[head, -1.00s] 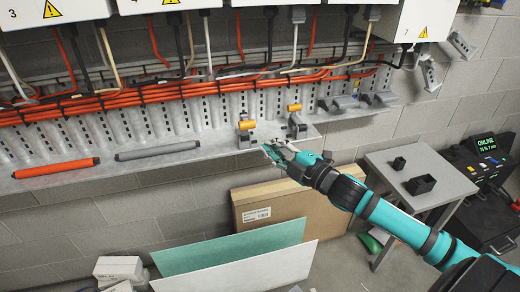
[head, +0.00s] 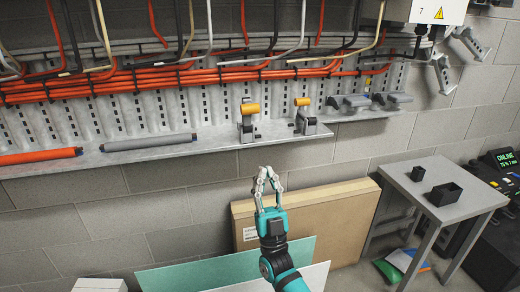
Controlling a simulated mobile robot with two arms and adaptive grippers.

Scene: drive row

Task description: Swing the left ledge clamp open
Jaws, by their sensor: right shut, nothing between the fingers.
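The left ledge clamp (head: 246,131) stands on the grey ledge (head: 200,145), a grey bracket with an orange-yellow handle (head: 250,108) at its top. The right ledge clamp (head: 306,122) stands near the ledge's right end, with a similar yellow top. I cannot tell how far either clamp is swung. My right gripper (head: 266,172) is shut and empty. In the picture it is below the ledge's front edge and a little right of the left clamp, apart from it. My left gripper is not in view.
A grey tube (head: 150,142) and an orange tube (head: 40,156) lie on the ledge to the left. Orange cables (head: 170,78) run along the wall above. A cardboard box (head: 340,205) leans below. A grey table (head: 440,178) with black bins stands right.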

